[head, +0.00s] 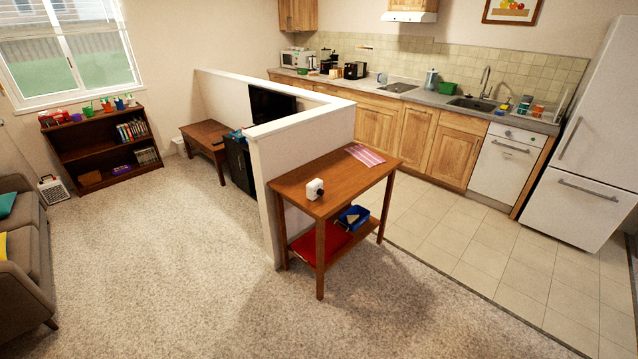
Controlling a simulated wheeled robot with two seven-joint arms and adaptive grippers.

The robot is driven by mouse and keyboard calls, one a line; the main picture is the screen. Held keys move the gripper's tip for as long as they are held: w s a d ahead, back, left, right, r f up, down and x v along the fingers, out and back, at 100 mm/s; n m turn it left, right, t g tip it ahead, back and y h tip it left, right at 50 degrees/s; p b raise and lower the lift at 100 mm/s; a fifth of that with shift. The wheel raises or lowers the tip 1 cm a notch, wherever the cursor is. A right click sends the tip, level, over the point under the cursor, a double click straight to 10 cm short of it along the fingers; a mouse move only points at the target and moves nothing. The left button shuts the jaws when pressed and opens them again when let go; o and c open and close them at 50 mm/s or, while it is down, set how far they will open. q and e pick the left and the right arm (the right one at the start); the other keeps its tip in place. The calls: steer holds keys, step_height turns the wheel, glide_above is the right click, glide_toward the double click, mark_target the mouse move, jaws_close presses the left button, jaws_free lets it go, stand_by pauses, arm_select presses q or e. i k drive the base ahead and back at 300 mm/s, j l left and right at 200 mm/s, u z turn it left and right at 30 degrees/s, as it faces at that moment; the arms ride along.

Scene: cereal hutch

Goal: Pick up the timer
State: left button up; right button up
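A small white object with a dark round spot on its side, which looks like the timer (315,189), stands on top of the wooden side table (345,178) near its left front part. It is too small to make out any markings. Neither of my grippers shows in the head view, and nothing touches the white object.
A pink striped sheet (366,155) lies at the table's back. The lower shelf holds a red item (318,243) and a blue bin (353,217). A white half wall (300,140) stands behind the table. Carpet (180,270) in front is clear.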

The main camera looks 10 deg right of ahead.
mark_target(312, 187)
steer(key=i+j+z, duration=0.15)
steer(key=i+z, duration=0.25)
steer(key=i+j+z, duration=0.3)
steer(key=i+z, duration=0.15)
steer(key=i+j+z, duration=0.4)
steer(key=i+j, duration=0.1)
